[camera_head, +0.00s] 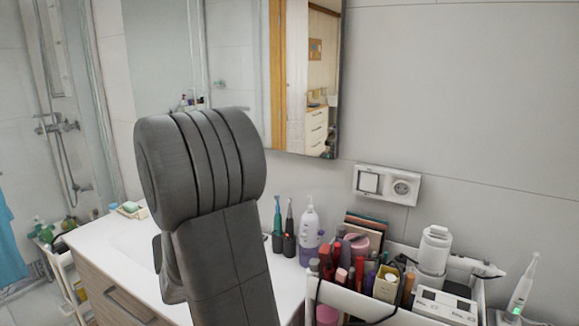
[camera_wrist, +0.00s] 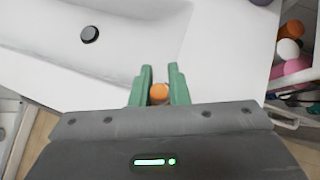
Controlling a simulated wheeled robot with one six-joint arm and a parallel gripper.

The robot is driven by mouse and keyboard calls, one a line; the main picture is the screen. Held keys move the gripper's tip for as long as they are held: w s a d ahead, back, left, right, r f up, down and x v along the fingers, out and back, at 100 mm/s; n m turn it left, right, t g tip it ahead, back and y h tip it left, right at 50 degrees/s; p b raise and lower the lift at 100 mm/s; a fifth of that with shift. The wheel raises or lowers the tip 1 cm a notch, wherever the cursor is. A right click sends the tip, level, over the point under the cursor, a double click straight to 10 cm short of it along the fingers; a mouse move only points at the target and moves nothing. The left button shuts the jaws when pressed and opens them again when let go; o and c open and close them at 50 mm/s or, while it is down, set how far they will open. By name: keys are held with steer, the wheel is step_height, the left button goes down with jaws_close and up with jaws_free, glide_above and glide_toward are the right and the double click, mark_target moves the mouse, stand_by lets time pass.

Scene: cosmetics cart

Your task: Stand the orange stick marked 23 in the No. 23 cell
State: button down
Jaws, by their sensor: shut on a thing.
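My gripper (camera_wrist: 159,88) is shut on an orange stick (camera_wrist: 159,94), which shows end-on as a round orange top between the two green fingers in the wrist view. Its number cannot be read. Below the fingers is the white washstand top. In the head view my arm hides the gripper and the stick. A white cart (camera_head: 345,299) at the lower right of the head view is filled with cosmetics.
A mirror and wall socket (camera_head: 387,185) are on the wall. Several bottles crowd the cart.

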steer(key=shift+m+h, duration=0.7)
steer(key=shift+m, duration=0.2)
steer(key=w+d+f, duration=0.2)
steer(key=d, duration=0.5)
steer(key=w+d+f, duration=0.1)
steer(key=w+d, duration=0.2)
steer(key=d, duration=0.3)
steer(key=w+d+f, duration=0.2)
steer(key=w+d, duration=0.1)
steer(key=d, duration=0.4)
steer(key=shift+w+d+f, duration=0.15)
steer(key=shift+d+f, duration=0.2)
